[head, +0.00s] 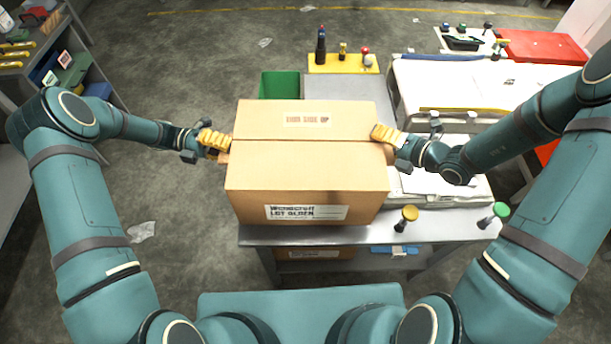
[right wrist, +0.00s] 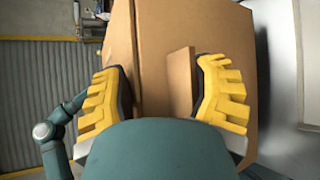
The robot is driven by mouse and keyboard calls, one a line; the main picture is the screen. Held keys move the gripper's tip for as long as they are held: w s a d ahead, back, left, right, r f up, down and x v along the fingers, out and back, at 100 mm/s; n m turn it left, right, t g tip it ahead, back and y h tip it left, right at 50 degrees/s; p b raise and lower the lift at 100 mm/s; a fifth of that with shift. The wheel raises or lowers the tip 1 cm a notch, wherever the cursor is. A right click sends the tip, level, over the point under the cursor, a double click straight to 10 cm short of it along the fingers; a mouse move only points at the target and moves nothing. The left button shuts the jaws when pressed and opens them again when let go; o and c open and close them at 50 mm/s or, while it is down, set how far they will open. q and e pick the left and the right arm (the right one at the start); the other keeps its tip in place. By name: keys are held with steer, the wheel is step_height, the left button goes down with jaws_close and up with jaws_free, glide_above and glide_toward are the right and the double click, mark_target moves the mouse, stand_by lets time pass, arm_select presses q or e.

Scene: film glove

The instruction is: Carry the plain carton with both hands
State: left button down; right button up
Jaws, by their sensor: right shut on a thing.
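The plain carton (head: 305,172) is a closed brown box with a printed label on its front and a smaller one on top. It looks level above the left part of the metal bench; I cannot tell if it touches the top. My right gripper (head: 384,136) is at its right side, shut on a cardboard tab (right wrist: 180,82) there, with yellow fingers (right wrist: 165,98) on both sides in the right wrist view. My left gripper (head: 214,142) is at the carton's left side by a similar tab; its grip is mostly hidden.
The bench (head: 440,229) holds a yellow-topped knob (head: 406,213), a green-topped one (head: 496,211) and white stacked sheets (head: 450,183). Behind are a green bin (head: 279,85), a yellow tool holder (head: 342,66) and a red case (head: 540,46). Shelving (head: 60,50) stands left; floor between is mostly clear.

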arm_select(q)
steer(key=shift+w+d+r, duration=0.15)
steer(key=shift+w+d, duration=0.05)
steer(key=shift+d, duration=0.05)
arm_select(e)
steer(key=shift+w+a, duration=0.15)
steer(key=shift+a, duration=0.1)
arm_select(q)
steer(key=shift+s+r, duration=0.1)
steer(key=shift+s, duration=0.15)
arm_select(e)
steer(key=shift+s+r, duration=0.2)
steer(key=shift+s, duration=0.05)
steer(key=shift+f, duration=0.15)
